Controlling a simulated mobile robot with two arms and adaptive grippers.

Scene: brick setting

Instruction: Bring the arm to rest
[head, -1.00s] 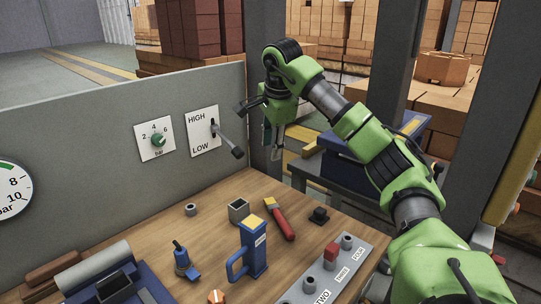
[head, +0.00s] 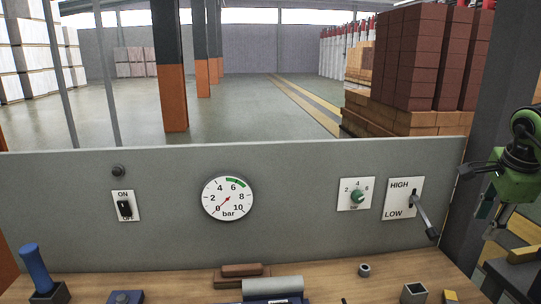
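My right arm is at the right edge of the head view, with its green wrist and part of the forearm showing. My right gripper (head: 490,218) hangs downward, its two grey fingers apart with nothing seen between them. It is to the right of the lever (head: 424,215) on the HIGH/LOW plate (head: 402,198) and apart from it. The lever slants down to the right, its dark grip low. My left arm and gripper are not in view.
A grey panel (head: 290,170) carries a gauge (head: 228,198), an ON/OFF switch (head: 125,206) and a green knob (head: 357,196). The wooden bench (head: 190,285) below holds a grey ring (head: 364,270), a small open box (head: 414,292) and other items. A dark post stands behind my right gripper.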

